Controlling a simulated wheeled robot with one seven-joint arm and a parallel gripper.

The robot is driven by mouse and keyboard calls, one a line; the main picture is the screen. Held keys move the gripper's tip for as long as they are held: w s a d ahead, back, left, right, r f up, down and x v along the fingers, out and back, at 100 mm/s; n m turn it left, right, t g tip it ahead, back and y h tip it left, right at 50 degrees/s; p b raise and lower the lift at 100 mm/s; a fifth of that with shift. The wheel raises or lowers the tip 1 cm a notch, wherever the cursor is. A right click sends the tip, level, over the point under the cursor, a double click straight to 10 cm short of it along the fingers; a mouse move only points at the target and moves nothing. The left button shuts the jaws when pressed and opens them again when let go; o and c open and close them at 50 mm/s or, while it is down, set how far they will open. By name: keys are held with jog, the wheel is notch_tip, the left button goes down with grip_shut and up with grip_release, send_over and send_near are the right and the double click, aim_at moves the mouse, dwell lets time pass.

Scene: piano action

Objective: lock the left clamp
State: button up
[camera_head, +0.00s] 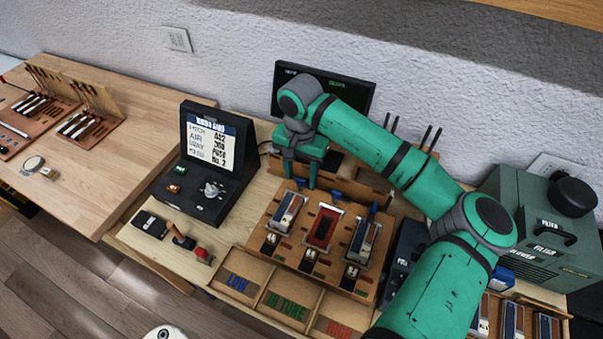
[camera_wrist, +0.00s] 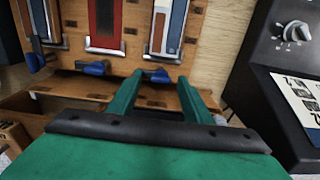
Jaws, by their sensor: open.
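The wooden fixture (camera_head: 272,243) holds three cells with metal frames. The left clamp's blue lever (camera_wrist: 160,75) shows in the wrist view behind the cell with the blue and brown strips (camera_wrist: 170,28). My gripper (camera_head: 300,176) is open above the back edge of the fixture, behind the left cell (camera_head: 287,210). In the wrist view its two green fingers (camera_wrist: 160,80) appear on either side of this lever; contact cannot be told. In the head view the gripper hides this lever. The middle blue lever (camera_wrist: 93,68) and the right one (camera_wrist: 36,62) stand farther along the same edge.
A black tester with a lit screen (camera_head: 212,140) stands left of the fixture. A monitor (camera_head: 345,85) stands behind my gripper, and a green machine (camera_head: 540,225) is at the right. Sorting bins (camera_head: 280,302) lie in front. Wooden parts crowd behind the fixture.

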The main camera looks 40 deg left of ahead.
jog(key=shift+s+a, duration=0.1)
jog(key=c, duration=1.1)
jog(key=shift+o, duration=0.2)
